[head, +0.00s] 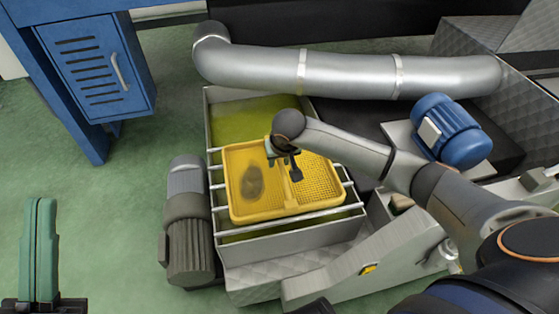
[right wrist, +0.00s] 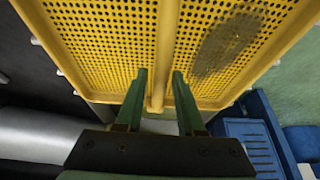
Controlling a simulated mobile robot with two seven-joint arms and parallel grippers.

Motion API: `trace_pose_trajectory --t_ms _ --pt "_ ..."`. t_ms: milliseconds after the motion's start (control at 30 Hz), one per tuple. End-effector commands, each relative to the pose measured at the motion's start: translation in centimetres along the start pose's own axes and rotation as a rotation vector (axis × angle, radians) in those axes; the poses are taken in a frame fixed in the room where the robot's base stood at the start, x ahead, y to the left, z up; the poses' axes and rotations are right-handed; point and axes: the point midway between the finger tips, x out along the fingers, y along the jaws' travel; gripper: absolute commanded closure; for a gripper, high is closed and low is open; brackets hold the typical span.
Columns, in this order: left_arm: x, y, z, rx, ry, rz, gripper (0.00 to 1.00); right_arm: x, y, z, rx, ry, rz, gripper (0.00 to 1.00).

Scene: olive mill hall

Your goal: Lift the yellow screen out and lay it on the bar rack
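The yellow screen (head: 270,210) is a shallow perforated tray with a raised middle rib and a dark stained patch on its left half. It lies flat across the metal bars of the bar rack (head: 335,213), over an open steel vat. My right gripper (head: 284,163) is above the screen. In the right wrist view the screen (right wrist: 105,45) fills the top, and my right gripper's green fingers (right wrist: 161,72) stand open on either side of the middle rib, with gaps visible. My left gripper (head: 39,250) is shut and empty at the lower left, away from the screen.
The vat (head: 290,245) holds greenish-yellow contents. A thick silver pipe (head: 350,72) runs behind it. A grey motor (head: 188,220) stands at its left and a blue motor (head: 450,130) at its right. A blue cabinet (head: 95,65) is at upper left. Green floor is free at left.

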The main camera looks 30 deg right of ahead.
Motion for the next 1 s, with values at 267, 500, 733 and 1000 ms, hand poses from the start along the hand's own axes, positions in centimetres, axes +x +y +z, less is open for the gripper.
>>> trace_pose_trajectory --t_ms 267,500,733,1000 --pt "0.0 0.0 0.0 0.001 -0.001 0.000 1.00 0.1 0.0 0.1 -0.001 -0.004 0.002 0.47" --pt "0.3 -0.1 -0.1 0.008 -0.010 0.003 1.00 -0.7 0.1 0.1 -0.002 -0.005 0.003 0.47" --pt "1.9 -1.2 -2.0 -0.014 0.005 -0.012 1.00 -5.7 0.1 -0.1 -0.003 -0.001 0.002 0.47" --pt "3.2 -2.2 -3.6 -0.028 0.020 -0.026 1.00 -10.8 0.0 -0.1 -0.002 -0.002 0.001 0.47"
